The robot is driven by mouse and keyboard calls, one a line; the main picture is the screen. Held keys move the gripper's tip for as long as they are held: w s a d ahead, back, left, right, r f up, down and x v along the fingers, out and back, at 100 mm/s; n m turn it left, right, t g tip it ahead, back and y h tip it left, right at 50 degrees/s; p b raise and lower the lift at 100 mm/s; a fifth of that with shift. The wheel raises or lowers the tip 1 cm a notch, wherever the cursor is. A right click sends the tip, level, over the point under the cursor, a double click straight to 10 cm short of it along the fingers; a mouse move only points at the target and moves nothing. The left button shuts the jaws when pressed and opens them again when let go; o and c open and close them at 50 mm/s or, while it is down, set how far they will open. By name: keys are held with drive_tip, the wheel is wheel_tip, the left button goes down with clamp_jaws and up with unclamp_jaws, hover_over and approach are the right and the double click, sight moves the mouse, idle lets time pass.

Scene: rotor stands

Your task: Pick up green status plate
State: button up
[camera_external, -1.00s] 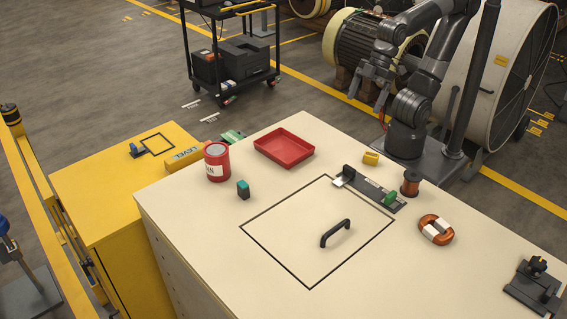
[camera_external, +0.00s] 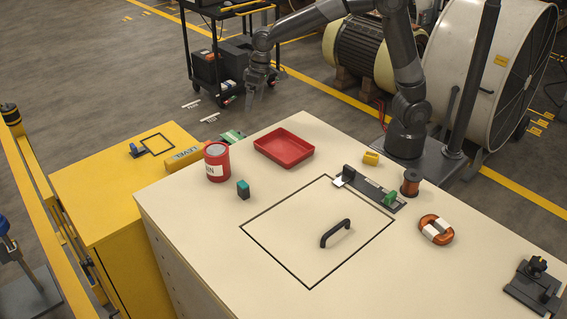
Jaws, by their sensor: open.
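A green plate-like piece (camera_external: 232,136) shows at the far left corner of the cream bench, next to a yellow level (camera_external: 184,158) and behind a red can (camera_external: 217,162). It is small, and I cannot tell exactly what it rests on. My gripper (camera_external: 254,102) is open and empty, fingers pointing down. In the picture it is above and slightly right of the green piece, in front of the black cart, and apart from it.
A red tray (camera_external: 284,134), teal-topped block (camera_external: 243,189), black handle (camera_external: 336,233), yellow block (camera_external: 371,158), copper spool (camera_external: 410,183) and wound coil (camera_external: 436,229) sit on the bench (camera_external: 200,218). A yellow cabinet (camera_external: 90,192) stands left. The bench's front middle is mostly clear.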

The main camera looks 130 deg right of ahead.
drive_tip(key=s+d+f+m+g, duration=0.1)
drive_tip(key=d+f+m, duration=0.1)
drive_tip(key=d+f, duration=0.4)
drive_tip(key=s+d+f+m, duration=0.15)
drive_tip(key=d+f, duration=0.25)
drive_tip(key=d, duration=0.5)
drive_tip(key=m+g, duration=0.1)
drive_tip(key=m, duration=0.2)
hover_over(237, 140)
wheel_tip(237, 140, down, 13)
drive_tip(key=shift+y, duration=0.3)
drive_tip(key=f, duration=0.5)
drive_tip(key=shift+s+a+f, duration=0.1)
drive_tip(key=shift+s+a, duration=0.1)
drive_tip(key=shift+a, duration=0.05)
drive_tip(key=shift+w+d+f, duration=0.1)
drive_tip(key=shift+f, duration=1.2)
drive_tip(key=shift+w+d+f, duration=0.1)
drive_tip(key=shift+f, duration=1.2)
drive_tip(key=shift+c, duration=0.6)
drive_tip(key=c, duration=1)
drive_tip(key=shift+o, duration=0.2)
